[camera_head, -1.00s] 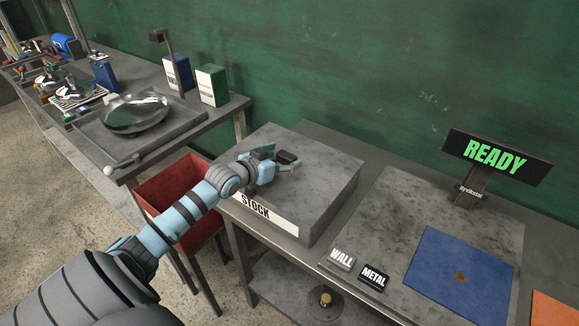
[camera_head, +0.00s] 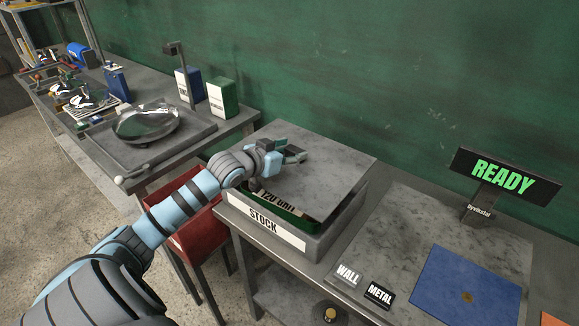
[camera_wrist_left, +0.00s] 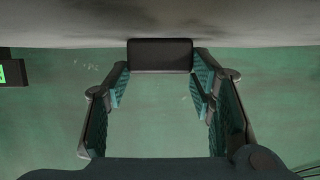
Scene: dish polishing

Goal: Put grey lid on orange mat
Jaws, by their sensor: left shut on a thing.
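The grey lid (camera_head: 335,170) is lifted and tilted above the STOCK box (camera_head: 350,217), with a gap open along the front side. My left gripper (camera_head: 292,153) is over the lid, shut on its dark handle. The handle (camera_wrist_left: 160,55) sits between the two fingers (camera_wrist_left: 163,82) in the left wrist view, with the lid's grey surface (camera_wrist_left: 60,32) above it. Only a small corner of the orange mat (camera_head: 551,319) shows at the lower right edge. My right gripper is not in view.
Inside the box, a green thing with a printed label (camera_head: 277,200) shows through the gap. A blue mat (camera_head: 465,283), WALL and METAL blocks (camera_head: 379,295) and a READY sign (camera_head: 503,177) are to the right. A red bin (camera_head: 205,238) stands below left.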

